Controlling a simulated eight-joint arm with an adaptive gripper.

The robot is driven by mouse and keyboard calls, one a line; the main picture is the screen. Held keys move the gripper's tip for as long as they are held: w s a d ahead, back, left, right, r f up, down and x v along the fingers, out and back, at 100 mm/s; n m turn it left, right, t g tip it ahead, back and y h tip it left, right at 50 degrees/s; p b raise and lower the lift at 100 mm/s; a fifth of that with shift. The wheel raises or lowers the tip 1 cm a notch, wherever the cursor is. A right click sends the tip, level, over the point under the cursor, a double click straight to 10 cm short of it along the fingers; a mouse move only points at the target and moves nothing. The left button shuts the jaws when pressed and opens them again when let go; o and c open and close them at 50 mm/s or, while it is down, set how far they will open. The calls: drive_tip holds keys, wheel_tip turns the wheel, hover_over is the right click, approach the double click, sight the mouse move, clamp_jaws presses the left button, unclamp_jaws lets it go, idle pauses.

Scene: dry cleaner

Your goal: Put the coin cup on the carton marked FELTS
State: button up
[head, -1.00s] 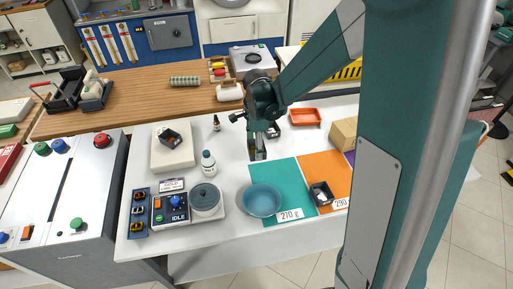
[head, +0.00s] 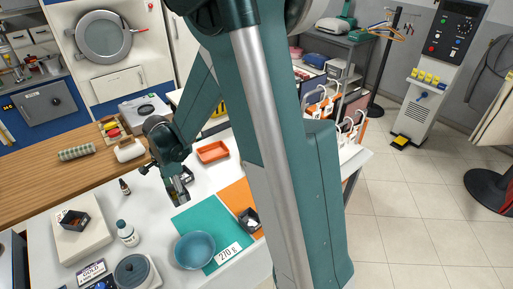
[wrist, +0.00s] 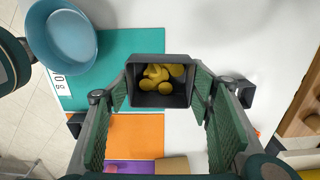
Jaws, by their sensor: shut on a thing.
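My gripper (head: 178,197) is over the white table by the teal mat's back left corner. In the wrist view its fingers (wrist: 160,90) are shut on a dark square cup (wrist: 160,103) holding several gold coins. In the head view the held cup is hard to make out between the fingers. A tan, carton-like piece (wrist: 172,165) shows at the wrist view's bottom edge. No FELTS marking is readable, and my arm hides that part of the table in the head view.
A blue bowl (head: 195,250) stands on the teal mat (head: 207,217). Other dark cups stand on the orange mat (head: 250,220), on a white block (head: 72,221) and beside my gripper (wrist: 240,92). An orange tray (head: 212,152) lies behind. A bottle (head: 127,234) stands left.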

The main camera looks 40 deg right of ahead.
drive_tip(key=w+d+r+p, duration=0.1)
drive_tip(key=d+r+p, duration=0.2)
drive_tip(key=d, duration=1.2)
drive_tip(key=w+d+r+p, duration=0.2)
drive_tip(key=d+r+p, duration=0.1)
drive_tip(key=d, duration=1.2)
drive_tip(key=w+d+r+p, duration=0.1)
drive_tip(key=d+r+p, duration=0.2)
drive_tip(key=d, duration=1.2)
drive_tip(key=shift+w+r+p, duration=0.2)
drive_tip(key=shift+w+p, duration=0.15)
drive_tip(key=shift+p, duration=0.2)
drive_tip(key=shift+d+f, duration=0.1)
drive_tip(key=shift+f, duration=3)
drive_tip(key=shift+f, duration=0.1)
drive_tip(key=shift+f+p, duration=0.35)
drive_tip(key=shift+f, duration=1.45)
